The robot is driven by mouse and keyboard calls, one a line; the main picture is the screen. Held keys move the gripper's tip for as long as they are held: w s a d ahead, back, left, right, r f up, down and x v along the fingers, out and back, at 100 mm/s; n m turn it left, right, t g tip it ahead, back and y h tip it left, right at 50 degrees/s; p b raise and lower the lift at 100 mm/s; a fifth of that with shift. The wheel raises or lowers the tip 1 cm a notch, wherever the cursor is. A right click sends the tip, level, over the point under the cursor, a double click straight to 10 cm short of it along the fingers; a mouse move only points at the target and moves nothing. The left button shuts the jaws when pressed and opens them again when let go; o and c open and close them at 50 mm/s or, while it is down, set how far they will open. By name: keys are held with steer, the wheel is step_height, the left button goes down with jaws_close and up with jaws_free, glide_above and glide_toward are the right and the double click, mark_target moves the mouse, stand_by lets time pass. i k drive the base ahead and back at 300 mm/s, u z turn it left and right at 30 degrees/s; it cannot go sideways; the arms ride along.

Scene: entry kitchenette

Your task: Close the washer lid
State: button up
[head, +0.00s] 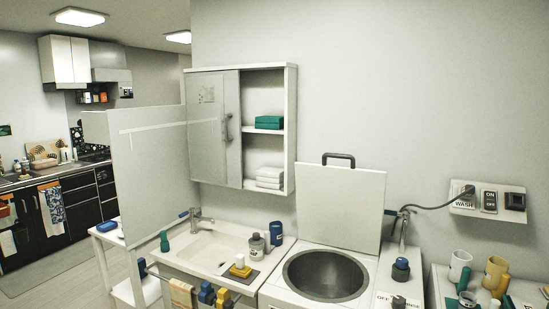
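The washer (276,293) is a white top-loading unit at the bottom centre right in the head view. Its lid (338,205) is a flat white panel standing up at the back, leaning near the wall. A dark handle (338,157) sits on the lid's top edge. The round grey drum opening (326,274) is uncovered and looks empty. My gripper is not in view.
A sink counter (208,250) with bottles and a sponge adjoins the washer on the left. A tap and blue-capped bottle (401,268) stand to its right. An open wall cabinet (264,130) hangs above left. A side table (440,285) holds mugs.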

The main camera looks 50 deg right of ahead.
mark_target(343, 207)
steer(key=u, duration=0.15)
steer(key=k, duration=1.3)
steer(key=z, duration=0.8)
steer(key=i, duration=0.9)
